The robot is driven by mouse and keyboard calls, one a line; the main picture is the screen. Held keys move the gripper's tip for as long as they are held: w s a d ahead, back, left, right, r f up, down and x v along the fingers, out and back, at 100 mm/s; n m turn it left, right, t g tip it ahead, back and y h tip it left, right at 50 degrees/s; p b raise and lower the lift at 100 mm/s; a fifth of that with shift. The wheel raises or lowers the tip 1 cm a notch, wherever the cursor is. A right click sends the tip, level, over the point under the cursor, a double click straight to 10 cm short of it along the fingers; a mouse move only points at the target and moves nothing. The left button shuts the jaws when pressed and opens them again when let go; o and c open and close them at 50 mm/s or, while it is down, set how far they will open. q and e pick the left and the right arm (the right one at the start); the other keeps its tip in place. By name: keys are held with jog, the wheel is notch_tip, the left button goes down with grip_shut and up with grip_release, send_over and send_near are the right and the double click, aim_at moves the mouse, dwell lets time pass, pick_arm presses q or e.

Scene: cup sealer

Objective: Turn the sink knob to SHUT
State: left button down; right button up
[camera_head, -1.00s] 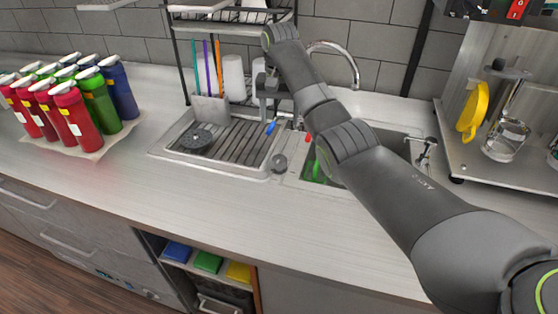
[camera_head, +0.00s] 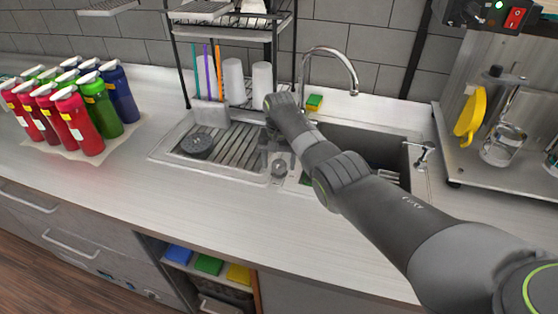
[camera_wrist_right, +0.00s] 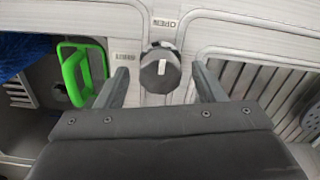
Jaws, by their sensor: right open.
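The sink knob (camera_head: 279,169) is a small dark grey round knob on the sink's rim, between the ribbed drainboard and the basin. In the right wrist view the knob (camera_wrist_right: 158,82) carries a pale mark on top, on the side towards the upside-down OPEN label (camera_wrist_right: 165,23). The SHUT label (camera_wrist_right: 125,58) lies to the knob's left. My right gripper (camera_head: 278,152) is open and empty above the knob. In the wrist view its two fingers stand on either side of the knob, apart from it. My left gripper is out of view.
A curved faucet (camera_head: 330,52) rises behind the basin (camera_head: 372,147), with a sponge (camera_head: 314,102) beside it. A dish rack (camera_head: 180,70) stands behind the drainboard (camera_head: 235,140). Several bottles (camera_head: 100,102) stand at left. The front counter (camera_head: 190,200) is clear.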

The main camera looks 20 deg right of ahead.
jog(key=shift+c, duration=0.3)
jog(key=c, duration=0.9)
jog(key=shift+n, duration=0.3)
jog(key=n+p, duration=0.1)
jog(key=n, duration=0.1)
jog(key=shift+r+n, duration=0.1)
jog(key=shift+n, duration=0.3)
jog(key=n+p, duration=0.1)
jog(key=n, duration=0.3)
jog(key=shift+n, duration=0.3)
jog(key=n, duration=0.5)
jog(key=shift+w, duration=0.1)
jog(key=shift+n, duration=2.5)
